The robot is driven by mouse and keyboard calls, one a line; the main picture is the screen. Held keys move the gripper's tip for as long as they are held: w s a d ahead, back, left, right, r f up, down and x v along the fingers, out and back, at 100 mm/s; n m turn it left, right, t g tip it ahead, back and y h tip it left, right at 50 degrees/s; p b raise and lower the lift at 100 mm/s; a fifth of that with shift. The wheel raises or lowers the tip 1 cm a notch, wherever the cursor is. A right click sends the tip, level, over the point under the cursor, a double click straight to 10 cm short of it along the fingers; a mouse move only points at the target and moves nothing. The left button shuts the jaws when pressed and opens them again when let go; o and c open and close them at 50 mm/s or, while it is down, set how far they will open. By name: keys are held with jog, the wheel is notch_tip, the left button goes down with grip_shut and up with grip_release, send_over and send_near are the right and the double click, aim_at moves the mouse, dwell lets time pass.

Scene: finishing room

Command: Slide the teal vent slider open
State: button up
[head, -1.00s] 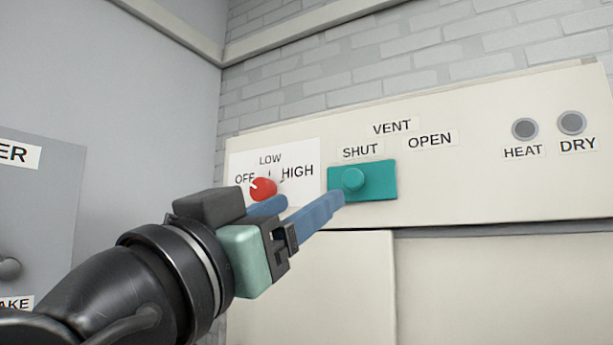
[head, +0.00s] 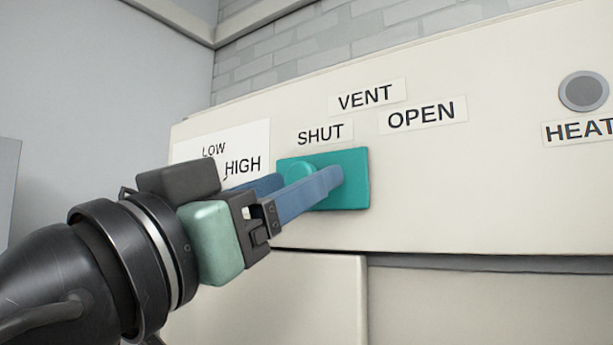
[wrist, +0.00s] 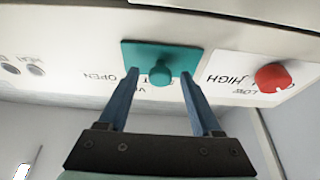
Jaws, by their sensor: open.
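The teal vent slider is a flat teal plate (head: 357,188) with a round teal knob (head: 301,174), on the cream panel below the SHUT label (head: 322,133). The OPEN label (head: 423,114) is to the right of SHUT. My gripper (head: 312,183) is open at the slider, its blue fingers partly covering the plate and knob in the head view. In the wrist view, the knob (wrist: 160,75) shows between the spread fingertips, with the teal plate (wrist: 184,54) behind it. I cannot tell whether either finger touches the knob.
A red dial (wrist: 272,77) with LOW and HIGH marks is beside the slider; my gripper hides it in the head view. A round grey HEAT button (head: 583,91) is at the far right. The panel right of the slider is bare.

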jog(key=shift+s+a+r, duration=0.15)
grip_shut()
dwell(0.4)
dwell(1.0)
